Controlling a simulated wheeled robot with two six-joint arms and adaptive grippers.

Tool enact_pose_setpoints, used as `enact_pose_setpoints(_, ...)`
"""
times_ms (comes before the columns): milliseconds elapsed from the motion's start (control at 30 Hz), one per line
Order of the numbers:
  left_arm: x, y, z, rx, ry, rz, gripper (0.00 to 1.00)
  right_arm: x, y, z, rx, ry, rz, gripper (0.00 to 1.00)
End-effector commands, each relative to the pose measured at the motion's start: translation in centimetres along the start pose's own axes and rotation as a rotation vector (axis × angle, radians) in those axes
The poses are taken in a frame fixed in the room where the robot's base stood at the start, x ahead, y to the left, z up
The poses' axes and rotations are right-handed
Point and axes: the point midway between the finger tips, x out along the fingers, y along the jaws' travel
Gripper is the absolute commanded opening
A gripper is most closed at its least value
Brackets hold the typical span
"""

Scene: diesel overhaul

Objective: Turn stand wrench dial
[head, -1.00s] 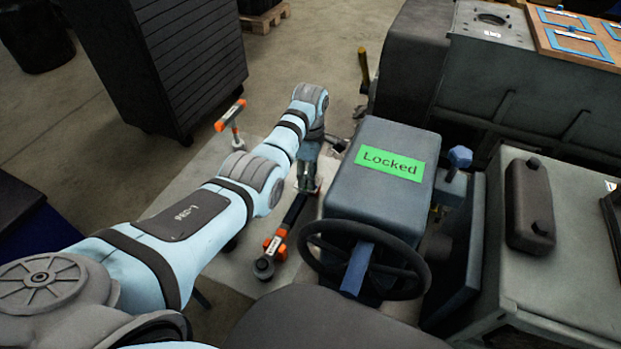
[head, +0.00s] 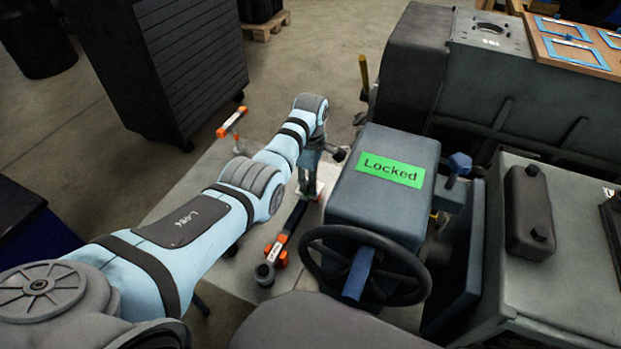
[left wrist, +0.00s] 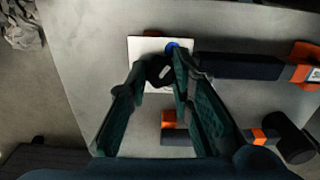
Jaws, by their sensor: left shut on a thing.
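The stand wrench (head: 290,226) lies on the pale grey stand top, a long black bar with orange parts. Its dark bar also shows in the left wrist view (left wrist: 245,66), running right to an orange end. My left gripper (left wrist: 160,68) points down at the bar's end and its two green-black fingers are shut on a small dark round piece with a white mark, which looks like the dial. A blue spot and a white plate (left wrist: 146,46) lie just beyond the fingertips. In the head view my wrist partly hides this end. My right gripper is not in view.
A T-shaped tool (head: 232,122) with orange ends stands left of my arm. A grey box with a green "Locked" label (head: 390,169) and a black steering wheel (head: 365,265) are close on the right. A dark cabinet (head: 165,65) stands at the back left.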

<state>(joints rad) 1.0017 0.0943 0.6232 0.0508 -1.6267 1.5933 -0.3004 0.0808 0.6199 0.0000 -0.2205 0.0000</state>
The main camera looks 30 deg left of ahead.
Motion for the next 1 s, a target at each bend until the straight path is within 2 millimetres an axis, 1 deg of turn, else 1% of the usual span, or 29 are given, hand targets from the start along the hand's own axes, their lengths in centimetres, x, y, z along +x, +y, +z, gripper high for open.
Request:
enact_pose_setpoints(167, -0.3, 0.0, 0.0, 0.099, 0.0, -0.002, 0.0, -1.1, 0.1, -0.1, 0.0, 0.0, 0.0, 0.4)
enact_pose_setpoints(400, -0.3, 0.0, 0.0, 0.304, 0.0, -0.001, 0.0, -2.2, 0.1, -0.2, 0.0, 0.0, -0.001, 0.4)
enact_pose_setpoints(800, -0.1, 0.0, 0.0, 0.676, 0.0, 0.001, 0.0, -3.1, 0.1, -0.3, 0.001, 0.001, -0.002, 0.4)
enact_pose_setpoints(1000, -0.1, 0.0, 0.0, 0.825, 0.0, 0.001, 0.0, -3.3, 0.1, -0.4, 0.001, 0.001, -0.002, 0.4)
